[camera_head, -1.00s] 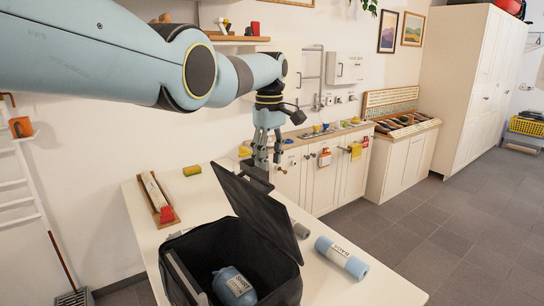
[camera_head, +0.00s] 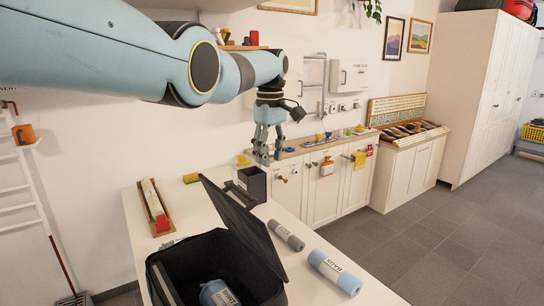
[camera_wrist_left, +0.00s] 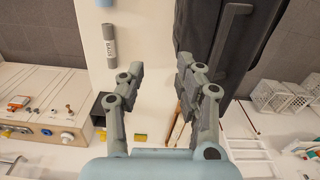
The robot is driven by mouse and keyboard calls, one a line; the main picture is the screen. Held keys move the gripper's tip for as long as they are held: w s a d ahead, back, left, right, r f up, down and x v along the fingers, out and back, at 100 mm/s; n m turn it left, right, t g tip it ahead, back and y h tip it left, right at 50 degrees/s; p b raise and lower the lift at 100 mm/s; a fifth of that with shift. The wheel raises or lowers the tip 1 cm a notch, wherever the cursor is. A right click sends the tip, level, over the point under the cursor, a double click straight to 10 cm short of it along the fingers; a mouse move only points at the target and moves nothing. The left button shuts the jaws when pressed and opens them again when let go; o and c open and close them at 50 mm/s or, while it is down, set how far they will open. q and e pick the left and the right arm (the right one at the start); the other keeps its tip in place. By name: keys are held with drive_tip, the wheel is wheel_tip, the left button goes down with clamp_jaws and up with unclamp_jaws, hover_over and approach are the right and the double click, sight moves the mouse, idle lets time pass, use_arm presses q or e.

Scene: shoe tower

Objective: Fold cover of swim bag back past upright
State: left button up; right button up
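The black swim bag (camera_head: 160,258) stands open on the white table, a blue labelled roll inside. Its dark cover (camera_head: 246,226) is raised along the bag's right side, its top edge leaning somewhat left toward the opening. My left gripper (camera_head: 266,158) is above and behind the cover in the head view, apart from it. In the left wrist view my left gripper (camera_wrist_left: 157,70) is open and empty, with bare table between its fingers. A dark part of the bag (camera_wrist_left: 220,45) lies beyond the right finger there. My right gripper is out of view.
A dark square holder (camera_head: 253,184) stands behind the cover. A grey roll (camera_head: 287,236) and a blue roll (camera_head: 335,272) lie to the right. A long brown tray (camera_head: 154,208) and a yellow sponge (camera_head: 191,178) are at the back left. White cabinets (camera_head: 322,185) stand beyond.

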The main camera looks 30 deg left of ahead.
use_arm(q)
wheel_tip(320, 180, up, 12)
drive_tip(key=shift+s+a, duration=0.2)
drive_tip(key=shift+a, duration=0.05)
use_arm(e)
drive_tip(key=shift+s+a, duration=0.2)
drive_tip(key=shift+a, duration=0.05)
